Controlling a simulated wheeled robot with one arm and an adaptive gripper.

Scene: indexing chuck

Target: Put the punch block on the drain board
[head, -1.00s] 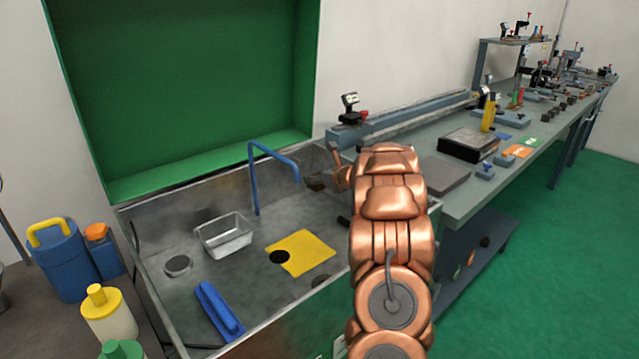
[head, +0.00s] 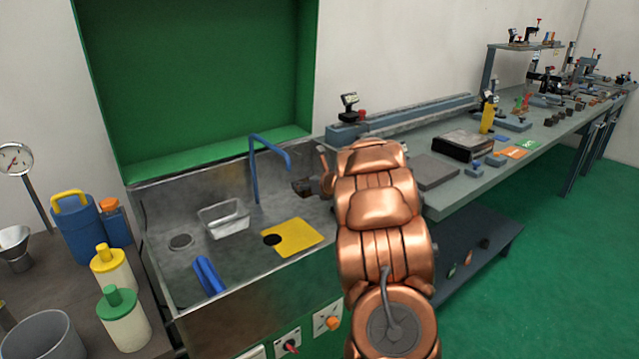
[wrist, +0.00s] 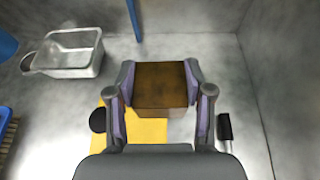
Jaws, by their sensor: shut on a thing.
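The punch block, a brown block (wrist: 162,85), is clamped between the two fingers of my gripper (wrist: 163,95) in the wrist view. In the wrist view the block and fingers hide part of the yellow board (wrist: 150,132). The block appears held above the sink floor.
A metal basket (head: 223,219) and a blue brush (head: 208,275) are in the sink left of the board. The blue faucet (head: 254,170) stands behind it. A black-handled item (wrist: 224,130) lies right of the board. Bottles stand left of the sink; a workbench extends right.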

